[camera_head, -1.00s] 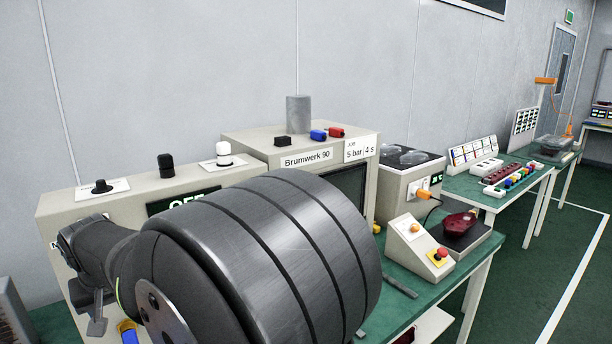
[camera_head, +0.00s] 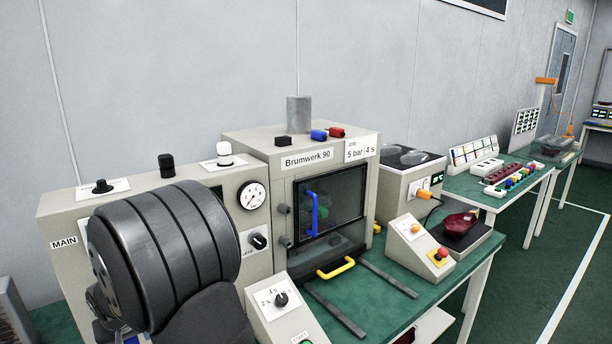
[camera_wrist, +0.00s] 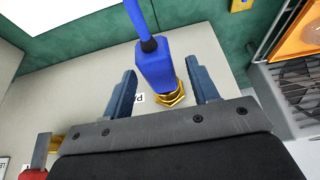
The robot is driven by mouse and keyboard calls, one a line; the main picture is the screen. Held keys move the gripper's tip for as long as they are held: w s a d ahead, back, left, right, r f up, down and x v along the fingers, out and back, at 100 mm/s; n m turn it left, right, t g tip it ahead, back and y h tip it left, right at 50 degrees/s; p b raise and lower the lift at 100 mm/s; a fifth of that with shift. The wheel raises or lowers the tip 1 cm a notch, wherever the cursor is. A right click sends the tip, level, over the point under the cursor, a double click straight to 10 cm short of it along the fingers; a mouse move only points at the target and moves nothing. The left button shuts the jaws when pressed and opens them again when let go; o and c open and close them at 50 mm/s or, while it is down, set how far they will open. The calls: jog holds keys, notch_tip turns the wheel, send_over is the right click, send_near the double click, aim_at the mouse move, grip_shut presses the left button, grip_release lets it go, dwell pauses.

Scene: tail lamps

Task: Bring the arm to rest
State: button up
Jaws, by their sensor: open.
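My gripper (camera_wrist: 163,95) shows in the wrist view with its two dark blue fingers apart. Between and beyond the fingers is a blue connector (camera_wrist: 155,65) with a blue hose, seated at a brass hex fitting (camera_wrist: 172,96) on a pale panel. I cannot tell whether the fingers touch it; gaps show on both sides. In the head view my dark, ribbed arm link fills the lower left, and the gripper itself is hidden.
The Brumwerk 90 cabinet (camera_head: 300,160) stands right of my arm, with a blue handle (camera_head: 312,213) and a yellow handle (camera_head: 336,268). A knob box (camera_head: 285,310) is close in front. A button box (camera_head: 418,246) and a red lamp (camera_head: 460,223) stand farther right on the green bench.

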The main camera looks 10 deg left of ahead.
jog(key=s+d, duration=0.3)
jog(key=shift+s+d+r, duration=0.3)
jog(key=shift+r, duration=0.1)
